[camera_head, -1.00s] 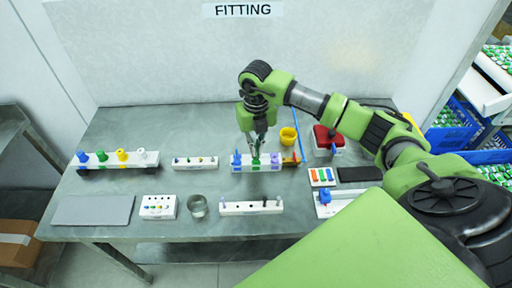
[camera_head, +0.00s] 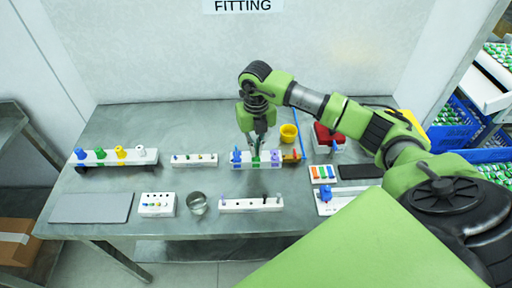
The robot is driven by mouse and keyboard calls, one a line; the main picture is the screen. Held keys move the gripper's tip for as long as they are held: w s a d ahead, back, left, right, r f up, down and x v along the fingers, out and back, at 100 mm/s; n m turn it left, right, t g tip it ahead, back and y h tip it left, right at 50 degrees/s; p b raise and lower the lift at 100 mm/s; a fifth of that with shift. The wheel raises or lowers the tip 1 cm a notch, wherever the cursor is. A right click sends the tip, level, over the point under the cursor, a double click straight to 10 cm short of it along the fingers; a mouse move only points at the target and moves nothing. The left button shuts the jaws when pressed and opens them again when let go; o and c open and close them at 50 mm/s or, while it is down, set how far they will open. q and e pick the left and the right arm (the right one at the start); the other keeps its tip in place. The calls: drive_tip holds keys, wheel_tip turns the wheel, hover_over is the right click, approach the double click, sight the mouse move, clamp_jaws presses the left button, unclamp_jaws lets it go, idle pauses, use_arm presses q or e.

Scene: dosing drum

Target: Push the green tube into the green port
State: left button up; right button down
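My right gripper (camera_head: 257,144) reaches down from above over a white rack (camera_head: 243,166) at the middle of the table. A small green piece (camera_head: 256,160), perhaps the green tube, shows in this rack right under the fingertips. A blue piece (camera_head: 236,155) stands to its left and a purple piece (camera_head: 275,157) to its right. The fingers are too small to tell whether they are open, shut or touching the green piece. I cannot make out which opening is the green port. My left gripper is not in view.
A rack with blue, green, yellow and white pieces (camera_head: 118,163) stands at left. A yellow cup (camera_head: 289,134) and a red-topped box (camera_head: 327,137) stand right of the gripper.

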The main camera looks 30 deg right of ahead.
drive_tip(key=shift+f, duration=0.35)
drive_tip(key=shift+r, duration=0.1)
drive_tip(key=c, duration=2.2)
unclamp_jaws()
drive_tip(key=shift+r, duration=0.1)
drive_tip(key=shift+r, duration=0.25)
wheel_tip(320, 180, up, 11)
drive_tip(key=shift+r, duration=0.15)
